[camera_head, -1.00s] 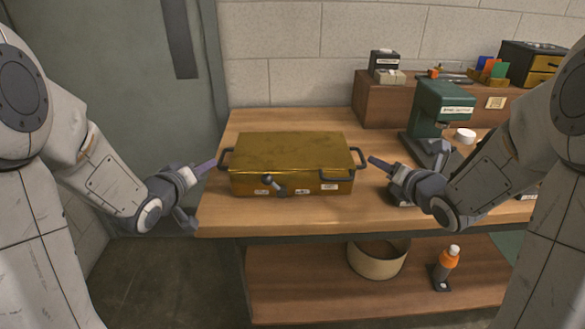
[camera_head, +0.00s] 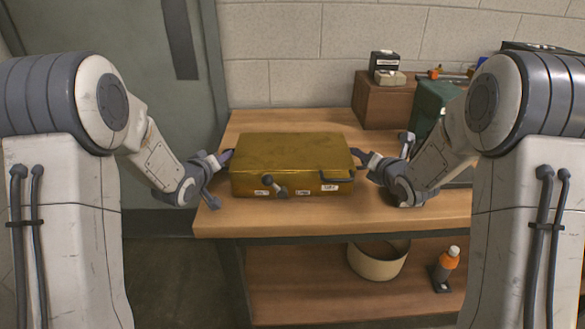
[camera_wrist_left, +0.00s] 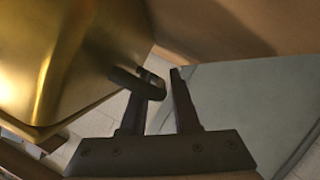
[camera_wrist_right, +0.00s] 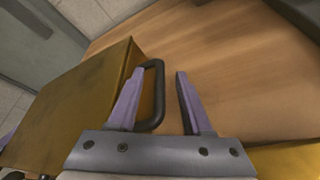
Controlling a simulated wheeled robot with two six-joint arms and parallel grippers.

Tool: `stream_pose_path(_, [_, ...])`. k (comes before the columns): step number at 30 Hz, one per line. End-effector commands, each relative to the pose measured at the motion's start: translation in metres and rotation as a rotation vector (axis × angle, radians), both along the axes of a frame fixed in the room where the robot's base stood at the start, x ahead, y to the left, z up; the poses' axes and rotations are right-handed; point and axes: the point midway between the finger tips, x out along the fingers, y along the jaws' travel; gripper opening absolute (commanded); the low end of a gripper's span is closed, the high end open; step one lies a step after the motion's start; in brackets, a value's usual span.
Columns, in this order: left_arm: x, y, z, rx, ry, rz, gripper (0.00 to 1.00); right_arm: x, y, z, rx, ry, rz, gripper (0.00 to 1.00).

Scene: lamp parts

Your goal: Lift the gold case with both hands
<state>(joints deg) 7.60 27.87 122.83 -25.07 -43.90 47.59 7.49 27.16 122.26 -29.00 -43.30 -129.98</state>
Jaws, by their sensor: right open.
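The gold case (camera_head: 292,163) sits flat on the wooden table with a dark handle on each short end. My left gripper (camera_head: 226,156) is at the case's left end. In the left wrist view the dark left handle (camera_wrist_left: 150,90) lies at its parted fingers, close to one finger, with a gap to the other. My right gripper (camera_head: 361,157) is at the right end. In the right wrist view its open fingers stand on either side of the right handle (camera_wrist_right: 158,95), nearer the left finger. In the head view the grippers largely hide both handles.
The wooden table (camera_head: 270,213) is clear in front of the case. A green machine (camera_head: 432,104) and a brown wooden box (camera_head: 378,104) stand at the back right.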

Motion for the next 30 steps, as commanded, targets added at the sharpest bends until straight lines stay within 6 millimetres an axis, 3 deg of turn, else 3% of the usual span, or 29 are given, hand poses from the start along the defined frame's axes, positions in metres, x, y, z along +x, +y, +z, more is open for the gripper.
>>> stream_pose_path(5, [-0.0001, -0.0002, -0.0001, 0.0, 0.0, 0.0, 0.3, -0.0001, 0.0, 0.0, 0.0, 0.0, 0.0, 0.5])
stream_pose_path(8, [-0.0002, -0.0002, -0.0001, 0.0, 0.0, 0.0, 0.0, -0.0002, -0.0001, 0.0002, 0.0, 0.0, 0.0, 0.19])
stream_pose_path(9, [-0.0002, -0.0002, -0.0001, 0.0, 0.001, -0.001, 0.0, -0.0002, -0.0001, 0.0002, 0.0, 0.0, 0.0, 0.04])
stream_pose_path(10, [-0.0003, -0.0002, -0.0001, 0.0, 0.0, 0.0, 0.0, -0.0002, -0.0001, 0.0002, 0.0, 0.0, 0.0, 0.0])
stream_pose_path(30, [-0.0005, 0.0003, -0.0002, -0.001, 0.001, 0.001, 0.0, -0.0004, -0.0002, 0.0002, 0.001, 0.001, -0.001, 0.0])
